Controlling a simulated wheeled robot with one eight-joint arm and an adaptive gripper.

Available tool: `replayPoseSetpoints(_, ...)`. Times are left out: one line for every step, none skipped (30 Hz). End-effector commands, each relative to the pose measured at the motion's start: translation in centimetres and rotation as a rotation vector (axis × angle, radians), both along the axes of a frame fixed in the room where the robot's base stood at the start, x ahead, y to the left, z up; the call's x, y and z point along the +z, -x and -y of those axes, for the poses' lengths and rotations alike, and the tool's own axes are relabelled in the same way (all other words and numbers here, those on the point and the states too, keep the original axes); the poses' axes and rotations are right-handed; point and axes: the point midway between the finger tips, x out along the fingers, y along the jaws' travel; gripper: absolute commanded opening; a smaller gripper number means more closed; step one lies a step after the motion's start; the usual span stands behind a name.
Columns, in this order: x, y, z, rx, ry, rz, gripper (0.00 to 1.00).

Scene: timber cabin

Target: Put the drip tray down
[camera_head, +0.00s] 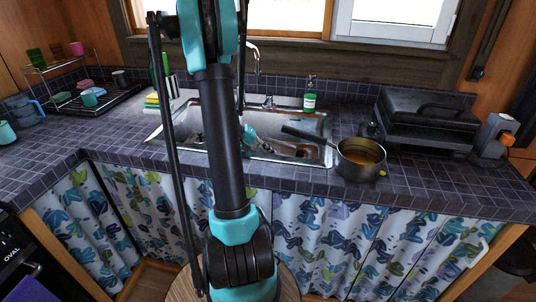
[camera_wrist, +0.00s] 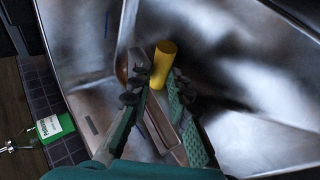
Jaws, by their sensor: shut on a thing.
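In the wrist view my gripper (camera_wrist: 155,92) is shut on a narrow, brownish metal tray-like piece (camera_wrist: 160,127), which I take to be the drip tray. It lies between the two green-padded fingers, low inside the steel sink (camera_wrist: 245,128). The fingers hide parts of its sides, and I cannot tell whether it touches the sink bottom. A yellow cylinder (camera_wrist: 164,62) shows at its far end; whether it is in or behind the tray is unclear. In the head view my gripper (camera_head: 266,144) is over the sink (camera_head: 200,163), partly hidden by my arm, near a brown shape (camera_head: 306,151).
A saucepan of yellowish liquid (camera_head: 361,160) stands right of the sink, its handle reaching over the rim. A green-labelled bottle (camera_head: 310,98) stands behind the sink. A black grill (camera_head: 428,118) is at right, a dish rack (camera_head: 90,98) at left. The tiled counter is clear in front at right.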

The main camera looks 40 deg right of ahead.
Motion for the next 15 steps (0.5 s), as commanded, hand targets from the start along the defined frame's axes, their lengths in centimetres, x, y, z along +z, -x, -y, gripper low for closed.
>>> replayPoseSetpoints(-0.02, 0.0, -0.02, 0.0, -0.001, 0.001, 0.2)
replayPoseSetpoints(-0.01, 0.0, -0.01, 0.0, -0.001, 0.001, 0.24)
replayPoseSetpoints(0.0, 0.0, -0.02, 0.0, -0.001, 0.001, 0.29)
replayPoseSetpoints(0.0, 0.0, -0.02, 0.0, -0.001, 0.001, 0.33)
replayPoseSetpoints(0.01, 0.0, -0.01, 0.0, -0.001, 0.001, 0.36)
replayPoseSetpoints(0.01, 0.0, -0.01, 0.0, -0.001, 0.001, 0.39)
replayPoseSetpoints(0.01, 0.0, -0.02, 0.0, -0.001, 0.001, 0.39)
replayPoseSetpoints(0.02, 0.01, -0.01, 0.0, 0.0, 0.0, 0.39)
replayPoseSetpoints(0.02, 0.01, -0.01, 0.0, 0.0, 0.0, 0.39)
replayPoseSetpoints(0.02, 0.0, -0.01, 0.0, 0.0, 0.0, 0.39)
replayPoseSetpoints(0.02, 0.0, -0.01, 0.0, 0.0, 0.0, 0.39)
replayPoseSetpoints(0.02, 0.0, -0.01, 0.0, 0.0, 0.0, 0.39)
replayPoseSetpoints(0.03, -0.01, -0.01, 0.0, 0.0, 0.0, 0.39)
replayPoseSetpoints(0.06, -0.02, -0.04, 0.0, 0.0, 0.0, 0.39)
replayPoseSetpoints(0.14, -0.06, -0.12, 0.0, 0.0, 0.0, 0.39)
